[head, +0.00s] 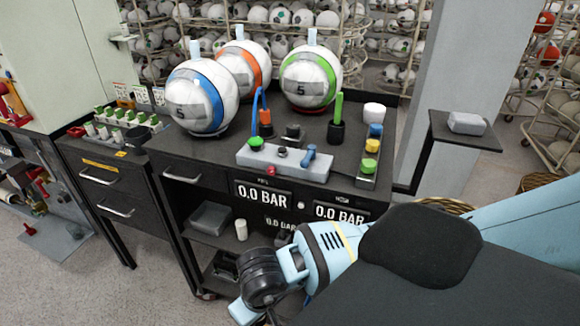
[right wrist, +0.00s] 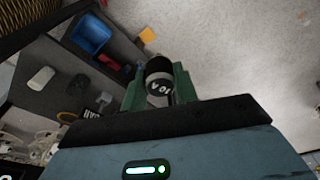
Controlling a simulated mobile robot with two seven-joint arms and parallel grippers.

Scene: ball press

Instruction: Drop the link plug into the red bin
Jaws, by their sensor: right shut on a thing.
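My right gripper (right wrist: 158,92) is shut on a short dark cylinder with a pale band and white lettering on its end, seemingly the link plug (right wrist: 159,80). Its green fingers sit on either side of the plug, which is held above the floor. In the head view my right arm comes in from the right and bends down in front of the bench; the fingers and plug are not visible there. A small red piece (right wrist: 110,62) lies beside a blue bin in the right wrist view; I cannot tell whether it is the red bin. My left gripper is out of view.
The dark bench (head: 210,160) holds three banded balls and a grey control block (head: 285,163). A grey tray (head: 211,218) is on its lower shelf. The blue bin (right wrist: 89,34) stands on a dark surface. Open floor (right wrist: 230,45) lies to the right in the wrist view.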

